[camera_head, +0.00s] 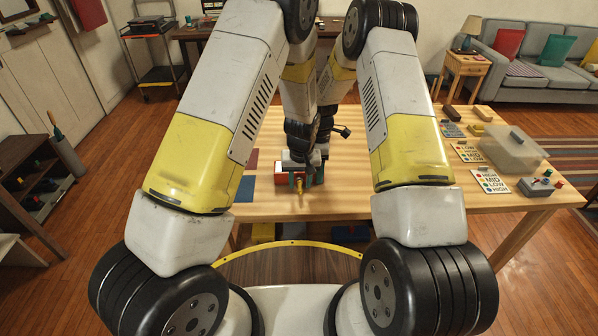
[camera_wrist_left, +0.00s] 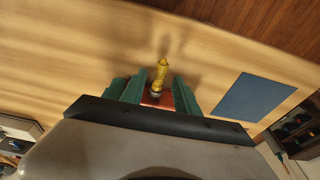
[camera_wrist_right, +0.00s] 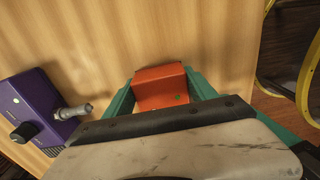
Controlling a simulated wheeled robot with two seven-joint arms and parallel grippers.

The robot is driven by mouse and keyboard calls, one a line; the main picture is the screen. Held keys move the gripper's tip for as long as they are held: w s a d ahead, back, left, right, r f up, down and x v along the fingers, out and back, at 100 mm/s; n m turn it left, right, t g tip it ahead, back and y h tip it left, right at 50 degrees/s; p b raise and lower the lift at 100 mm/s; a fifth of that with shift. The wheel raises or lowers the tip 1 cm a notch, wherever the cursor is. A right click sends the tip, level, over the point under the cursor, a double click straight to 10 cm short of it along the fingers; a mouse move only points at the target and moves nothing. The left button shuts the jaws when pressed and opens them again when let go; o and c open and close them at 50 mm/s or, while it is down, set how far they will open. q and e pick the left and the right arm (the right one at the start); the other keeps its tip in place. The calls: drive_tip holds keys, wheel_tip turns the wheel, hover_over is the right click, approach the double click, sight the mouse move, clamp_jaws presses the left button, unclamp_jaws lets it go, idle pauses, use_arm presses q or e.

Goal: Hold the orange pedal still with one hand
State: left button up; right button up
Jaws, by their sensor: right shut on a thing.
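The orange pedal (camera_wrist_right: 160,84) is a box with a green dot, seen in the right wrist view. My right gripper (camera_wrist_right: 160,100) has its green fingers on both sides of it and is shut on it. In the left wrist view, my left gripper (camera_wrist_left: 157,88) has its fingers apart around a yellow plug-like piece (camera_wrist_left: 161,72) with a dark collar. Gaps show on both sides of the yellow piece. A red-orange surface (camera_wrist_left: 152,99) shows behind it, partly hidden by the fingers. In the head view, the arms hide much of this spot, and the yellow piece (camera_head: 298,186) points towards me.
A purple box (camera_wrist_right: 38,108) with a black knob and a metal plug (camera_wrist_right: 75,111) stands beside my right gripper. A blue mat (camera_wrist_left: 254,97) lies flat on the table. Label cards (camera_head: 490,181), a clear box (camera_head: 512,149) and a grey switch box (camera_head: 537,187) are at the right.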

use_arm(q)
drive_tip(key=shift+w+f, duration=0.2)
drive_tip(key=shift+f, duration=0.8)
drive_tip(key=shift+c, duration=0.5)
clamp_jaws()
drive_tip(key=shift+s, duration=0.1)
drive_tip(key=shift+s, duration=1.95)
